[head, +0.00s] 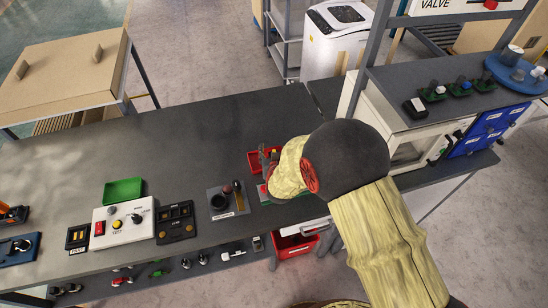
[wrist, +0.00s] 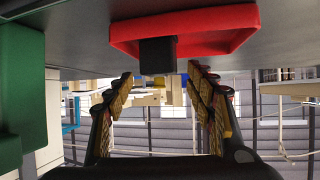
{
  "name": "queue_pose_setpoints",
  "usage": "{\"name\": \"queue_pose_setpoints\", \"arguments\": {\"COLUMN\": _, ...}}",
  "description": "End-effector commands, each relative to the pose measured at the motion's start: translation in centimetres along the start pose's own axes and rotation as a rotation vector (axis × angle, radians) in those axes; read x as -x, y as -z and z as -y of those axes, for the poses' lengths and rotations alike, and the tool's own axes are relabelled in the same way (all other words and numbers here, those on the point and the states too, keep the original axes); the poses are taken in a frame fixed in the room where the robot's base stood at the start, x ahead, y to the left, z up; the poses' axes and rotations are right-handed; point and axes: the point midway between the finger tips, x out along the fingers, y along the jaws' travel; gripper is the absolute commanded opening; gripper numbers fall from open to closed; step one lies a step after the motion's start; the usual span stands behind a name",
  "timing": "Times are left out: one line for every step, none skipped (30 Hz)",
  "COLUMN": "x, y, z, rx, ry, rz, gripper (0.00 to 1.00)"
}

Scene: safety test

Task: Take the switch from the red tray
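The red tray (head: 254,168) lies on the dark bench in the head view, partly hidden by my gripper (head: 269,158) and arm. In the wrist view the red tray (wrist: 232,22) is at the top, and the picture looks upside down. A black block (wrist: 158,56), which looks like the switch, overlaps the near rim of the tray there. My gripper (wrist: 160,95) is open, its fingers on either side below the block in the picture. Nothing is held. Whether the fingers touch the block cannot be told. The switch is not clear in the head view.
A green object (wrist: 22,95) stands close on the left in the wrist view. In the head view a joystick panel (head: 228,200), a white test box (head: 124,222) and a green tray (head: 123,191) lie left of my gripper. The bench behind them is clear.

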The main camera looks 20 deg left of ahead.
Motion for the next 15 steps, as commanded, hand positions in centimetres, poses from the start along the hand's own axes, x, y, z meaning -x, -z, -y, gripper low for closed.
{"name": "queue_pose_setpoints", "arguments": {"x": 0.01, "y": 0.0, "z": 0.0, "rx": 0.0, "ry": 0.0, "rz": 0.0, "gripper": 0.53}}
{"name": "queue_pose_setpoints", "arguments": {"x": 0.01, "y": 0.0, "z": 0.0, "rx": 0.0, "ry": 0.0, "rz": 0.0, "gripper": 0.51}}
{"name": "queue_pose_setpoints", "arguments": {"x": 0.02, "y": 0.0, "z": 0.0, "rx": 0.0, "ry": 0.0, "rz": 0.0, "gripper": 0.49}}
{"name": "queue_pose_setpoints", "arguments": {"x": 0.02, "y": 0.01, "z": 0.0, "rx": 0.0, "ry": 0.0, "rz": 0.0, "gripper": 0.47}}
{"name": "queue_pose_setpoints", "arguments": {"x": 0.02, "y": 0.0, "z": 0.0, "rx": 0.0, "ry": 0.0, "rz": 0.0, "gripper": 0.45}}
{"name": "queue_pose_setpoints", "arguments": {"x": 0.02, "y": 0.0, "z": 0.0, "rx": 0.0, "ry": 0.0, "rz": 0.0, "gripper": 0.43}}
{"name": "queue_pose_setpoints", "arguments": {"x": 0.02, "y": 0.0, "z": 0.0, "rx": 0.0, "ry": 0.0, "rz": 0.0, "gripper": 0.41}}
{"name": "queue_pose_setpoints", "arguments": {"x": 0.02, "y": 0.0, "z": 0.0, "rx": 0.0, "ry": 0.0, "rz": 0.0, "gripper": 0.4}}
{"name": "queue_pose_setpoints", "arguments": {"x": 0.02, "y": 0.0, "z": 0.0, "rx": 0.0, "ry": 0.0, "rz": 0.0, "gripper": 0.37}}
{"name": "queue_pose_setpoints", "arguments": {"x": 0.03, "y": 0.0, "z": 0.01, "rx": 0.0, "ry": 0.0, "rz": 0.0, "gripper": 0.36}}
{"name": "queue_pose_setpoints", "arguments": {"x": 0.03, "y": 0.0, "z": 0.01, "rx": 0.0, "ry": 0.0, "rz": 0.0, "gripper": 0.34}}
{"name": "queue_pose_setpoints", "arguments": {"x": 0.03, "y": 0.0, "z": 0.01, "rx": 0.0, "ry": 0.0, "rz": 0.0, "gripper": 0.32}}
{"name": "queue_pose_setpoints", "arguments": {"x": 0.03, "y": 0.0, "z": 0.01, "rx": 0.0, "ry": 0.0, "rz": 0.0, "gripper": 0.3}}
{"name": "queue_pose_setpoints", "arguments": {"x": 0.03, "y": 0.0, "z": 0.01, "rx": 0.0, "ry": 0.0, "rz": 0.0, "gripper": 0.28}}
{"name": "queue_pose_setpoints", "arguments": {"x": 0.03, "y": 0.0, "z": 0.01, "rx": 0.0, "ry": 0.0, "rz": 0.0, "gripper": 0.26}}
